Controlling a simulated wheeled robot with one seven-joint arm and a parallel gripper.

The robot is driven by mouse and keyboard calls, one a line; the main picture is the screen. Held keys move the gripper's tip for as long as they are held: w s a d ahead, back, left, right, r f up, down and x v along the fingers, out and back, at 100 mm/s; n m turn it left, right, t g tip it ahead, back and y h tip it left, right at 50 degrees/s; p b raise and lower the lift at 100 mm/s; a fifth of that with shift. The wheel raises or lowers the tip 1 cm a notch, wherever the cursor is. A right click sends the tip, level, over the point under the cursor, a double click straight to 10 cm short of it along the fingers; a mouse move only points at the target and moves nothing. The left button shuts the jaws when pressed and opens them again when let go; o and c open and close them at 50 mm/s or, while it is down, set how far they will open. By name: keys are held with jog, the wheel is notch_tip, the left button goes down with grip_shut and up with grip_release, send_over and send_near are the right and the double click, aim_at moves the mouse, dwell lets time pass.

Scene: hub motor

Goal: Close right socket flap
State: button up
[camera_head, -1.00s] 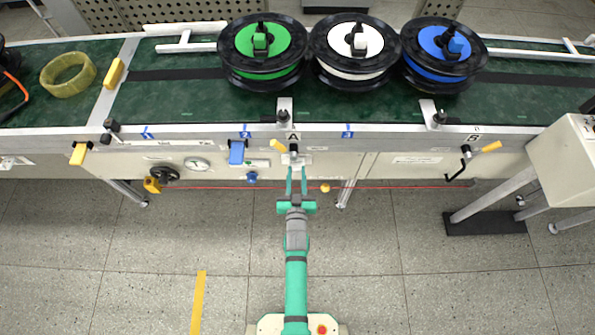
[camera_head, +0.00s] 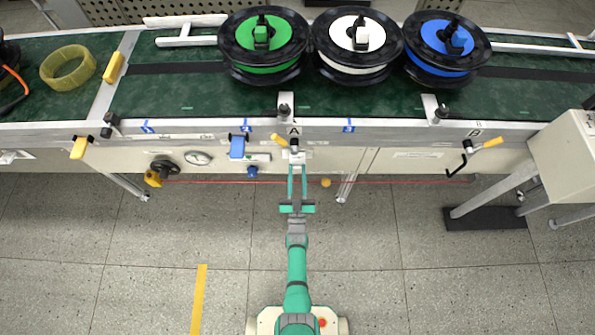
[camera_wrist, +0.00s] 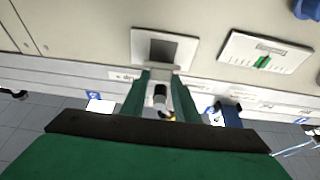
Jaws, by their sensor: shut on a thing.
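The right socket (camera_wrist: 163,50) is a square dark recess in a pale frame on the machine's front panel, upper middle of the wrist view. Its raised flap (camera_wrist: 162,69) is a small pale piece at the recess's lower edge in that view, between my fingertips and partly hidden by them. My gripper (camera_head: 297,170) reaches the panel below the "A" mark in the head view. In the wrist view its two green fingers (camera_wrist: 161,76) close on the flap's sides.
Three spools (camera_head: 356,40) stand on the conveyor. A red cord (camera_head: 400,183) runs along the front. A grey box (camera_head: 570,155) stands right.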

jog(key=shift+o, duration=0.2)
jog(key=shift+w+d+f, duration=0.1)
jog(key=shift+d+f, duration=0.05)
jog(key=shift+d, duration=0.1)
jog(key=shift+a+t, duration=0.3)
jog(key=o, duration=1)
jog(key=shift+o, duration=0.2)
jog(key=v, duration=1.1)
